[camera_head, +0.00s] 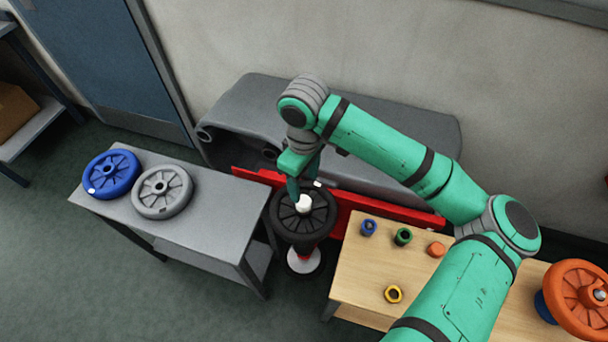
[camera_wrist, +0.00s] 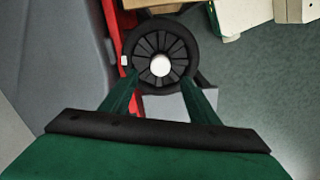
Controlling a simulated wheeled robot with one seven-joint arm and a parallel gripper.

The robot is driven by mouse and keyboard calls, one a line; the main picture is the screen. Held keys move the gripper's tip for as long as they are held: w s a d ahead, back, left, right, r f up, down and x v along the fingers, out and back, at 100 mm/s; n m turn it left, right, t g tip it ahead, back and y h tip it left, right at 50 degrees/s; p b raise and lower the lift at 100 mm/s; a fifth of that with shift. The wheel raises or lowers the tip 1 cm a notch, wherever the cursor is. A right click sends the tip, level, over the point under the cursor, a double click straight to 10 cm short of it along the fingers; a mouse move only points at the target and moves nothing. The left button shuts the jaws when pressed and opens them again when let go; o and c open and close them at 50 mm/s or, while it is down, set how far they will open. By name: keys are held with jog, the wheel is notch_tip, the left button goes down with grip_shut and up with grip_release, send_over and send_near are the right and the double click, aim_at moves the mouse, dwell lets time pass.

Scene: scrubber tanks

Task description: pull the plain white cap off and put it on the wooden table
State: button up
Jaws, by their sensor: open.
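The plain white cap (camera_head: 303,203) sits at the centre of a black spoked wheel (camera_head: 318,221), which stands between the grey table and the wooden table. The cap also shows in the wrist view (camera_wrist: 161,66), at the middle of the wheel's hub. My gripper (camera_head: 305,188) is just above the wheel, near the cap. In the wrist view its two green fingers (camera_wrist: 160,84) are spread apart, one on each side below the cap, with nothing between them. The wooden table (camera_head: 352,274) is to the right, partly hidden by my arm.
Blue (camera_head: 369,227), green (camera_head: 403,236), orange (camera_head: 436,249) and yellow (camera_head: 393,294) nut-like pieces lie on the wooden table, with bare wood between them. An orange wheel (camera_head: 580,298) is at its right. The grey table (camera_head: 215,212) holds blue and grey wheels. A grey tank and red bar stand behind.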

aim_at(303, 201)
notch_tip(303, 201, down, 8)
jog(key=shift+r, duration=0.15)
jog(key=shift+s+a+f, duration=0.1)
jog(key=shift+f, duration=0.4)
jog(key=c, duration=1.2)
jog(key=shift+r, duration=0.25)
jog(key=shift+c, duration=0.2)
jog(key=shift+r, duration=0.35)
jog(key=shift+r, duration=0.5)
